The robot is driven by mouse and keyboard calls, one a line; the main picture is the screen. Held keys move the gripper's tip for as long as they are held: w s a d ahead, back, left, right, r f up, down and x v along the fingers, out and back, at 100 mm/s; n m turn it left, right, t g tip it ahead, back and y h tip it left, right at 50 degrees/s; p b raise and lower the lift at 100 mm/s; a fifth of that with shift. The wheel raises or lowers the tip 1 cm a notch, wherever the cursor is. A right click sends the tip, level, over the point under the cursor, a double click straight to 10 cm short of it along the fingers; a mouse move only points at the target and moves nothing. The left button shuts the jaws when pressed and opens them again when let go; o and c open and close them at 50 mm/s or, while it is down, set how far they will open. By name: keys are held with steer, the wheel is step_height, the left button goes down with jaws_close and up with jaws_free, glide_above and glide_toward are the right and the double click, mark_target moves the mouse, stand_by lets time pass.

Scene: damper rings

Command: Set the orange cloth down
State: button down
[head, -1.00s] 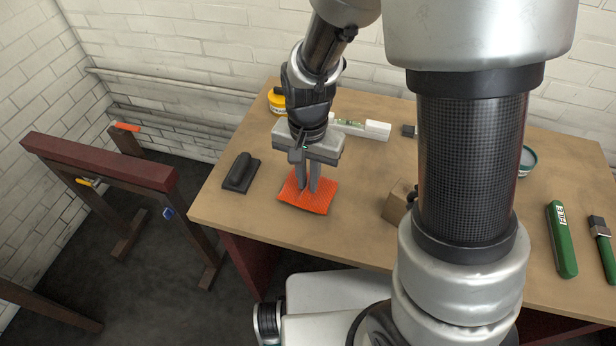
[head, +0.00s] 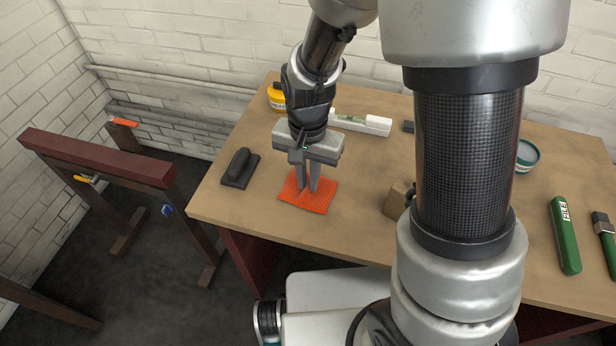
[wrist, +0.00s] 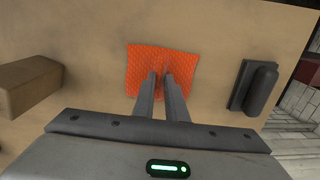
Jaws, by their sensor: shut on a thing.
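The orange cloth (head: 318,199) is a square, textured piece at the left part of the workbench top. It looks spread almost flat, and I cannot tell whether all of it touches the wood. My gripper (head: 308,190) points down at its middle, with the fingers close together and pinching a small fold of it. In the wrist view the cloth (wrist: 145,65) lies ahead of the fingertips, and my gripper (wrist: 161,76) is shut on its near middle part. The pinched fold is mostly hidden between the fingers.
A dark block with a rounded handle (head: 239,168) lies left of the cloth on the workbench (head: 350,235). A wooden block (head: 398,199) stands to the right. A white level (head: 362,123) and a yellow tin (head: 277,98) are behind. Bare wood surrounds the cloth.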

steer(key=shift+f, duration=0.2)
steer(key=c, duration=1.7)
jaws_free()
steer(key=c, duration=0.4)
steer(key=shift+r, duration=0.1)
step_height(320, 180, up, 15)
steer(key=p, duration=1.2)
